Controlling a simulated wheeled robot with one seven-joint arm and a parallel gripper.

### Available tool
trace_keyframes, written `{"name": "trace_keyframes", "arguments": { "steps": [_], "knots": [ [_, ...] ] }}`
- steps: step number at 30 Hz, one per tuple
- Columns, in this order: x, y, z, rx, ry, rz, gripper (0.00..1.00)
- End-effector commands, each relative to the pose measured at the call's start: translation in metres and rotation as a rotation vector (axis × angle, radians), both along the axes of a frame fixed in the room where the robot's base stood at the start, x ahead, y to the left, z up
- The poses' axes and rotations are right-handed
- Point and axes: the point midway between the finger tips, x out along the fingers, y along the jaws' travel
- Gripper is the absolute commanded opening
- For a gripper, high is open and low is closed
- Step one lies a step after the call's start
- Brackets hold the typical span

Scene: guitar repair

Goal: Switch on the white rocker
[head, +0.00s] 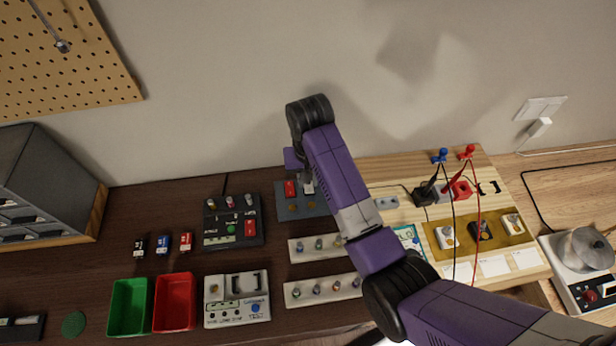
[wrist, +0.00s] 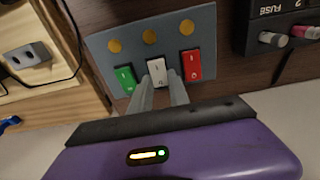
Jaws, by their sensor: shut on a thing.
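The switch panel (wrist: 150,30) is a grey-blue plate with a green rocker (wrist: 125,79), a white rocker (wrist: 158,70) and a red rocker (wrist: 191,64) in a row. A round amber disc sits beside each rocker. My gripper (wrist: 160,84) has its two fingers at the near end of the white rocker, shut on it. The fingers hide part of its near end. In the head view, the panel (head: 283,211) stands at the back of the dark bench; my arm hides its right part, and the white rocker (head: 308,187) shows only in part.
A black fuse box (head: 233,231) stands left of the panel. Pale strips with knobs (head: 311,247) lie in front of it. A small grey block (wrist: 27,55) with a cable is on the wooden board to the other side. The wall is close behind.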

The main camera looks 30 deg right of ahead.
Motion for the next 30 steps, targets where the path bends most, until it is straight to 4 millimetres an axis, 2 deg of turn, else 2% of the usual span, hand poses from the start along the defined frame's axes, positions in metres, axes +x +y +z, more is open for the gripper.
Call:
{"name": "trace_keyframes", "arguments": {
  "steps": [9, 20, 21, 24, 30],
  "knots": [
    [-0.0063, 0.0019, 0.0005, -0.062, -0.189, 0.001, 0.0],
    [-0.0062, 0.0021, 0.0012, -0.069, -0.212, 0.0, 0.0],
    [-0.0062, 0.0021, 0.0012, -0.069, -0.211, 0.0, 0.24],
    [-0.0062, 0.0021, 0.0012, -0.069, -0.211, 0.0, 0.43],
    [-0.0062, 0.0021, 0.0012, -0.069, -0.211, 0.0, 0.44]
  ]
}}
